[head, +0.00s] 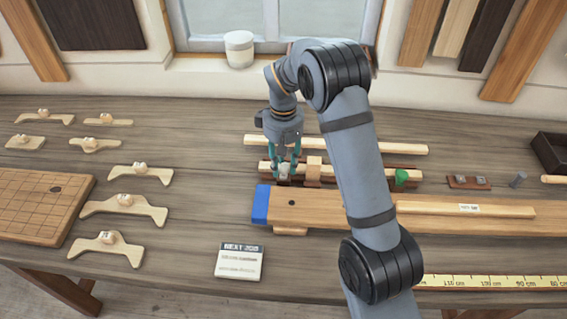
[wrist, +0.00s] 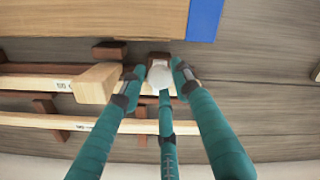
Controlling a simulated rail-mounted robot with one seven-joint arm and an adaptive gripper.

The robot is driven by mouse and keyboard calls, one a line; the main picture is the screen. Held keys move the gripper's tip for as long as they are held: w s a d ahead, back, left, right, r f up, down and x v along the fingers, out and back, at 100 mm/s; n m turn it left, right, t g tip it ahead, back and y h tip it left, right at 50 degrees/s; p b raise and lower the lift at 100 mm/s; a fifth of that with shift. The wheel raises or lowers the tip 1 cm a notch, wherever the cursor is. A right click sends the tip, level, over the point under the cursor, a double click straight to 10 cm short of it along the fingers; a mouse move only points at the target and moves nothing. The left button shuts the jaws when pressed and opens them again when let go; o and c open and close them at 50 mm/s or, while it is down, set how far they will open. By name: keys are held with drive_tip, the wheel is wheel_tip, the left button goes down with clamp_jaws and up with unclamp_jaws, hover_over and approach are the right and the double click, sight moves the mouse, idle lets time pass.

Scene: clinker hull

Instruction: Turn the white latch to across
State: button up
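The white latch (wrist: 160,75) shows in the wrist view as a pale round knob on a brown block, close to the blue-ended plank. In the head view the white latch (head: 284,171) sits at the left part of the rack of strips, partly hidden by my fingers. My gripper (head: 284,168) reaches down over it from above. In the wrist view the teal fingers of my gripper (wrist: 159,74) surround the knob, with their tips very close to it. I cannot tell whether they press on it. The way the latch points is hidden.
A green latch (head: 401,178) stands farther right on the rack, and a wooden block (head: 314,170) is just right of the white latch. The blue-ended plank (head: 330,212) lies in front. A card (head: 240,261) and several wooden templates (head: 125,206) lie to the left.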

sight(283, 167)
drive_tip(key=shift+o, duration=1.4)
wheel_tip(283, 167, up, 12)
drive_tip(key=shift+f, duration=0.15)
wheel_tip(283, 167, down, 12)
drive_tip(key=shift+r, duration=0.1)
drive_tip(key=shift+r, duration=0.15)
idle(0.3)
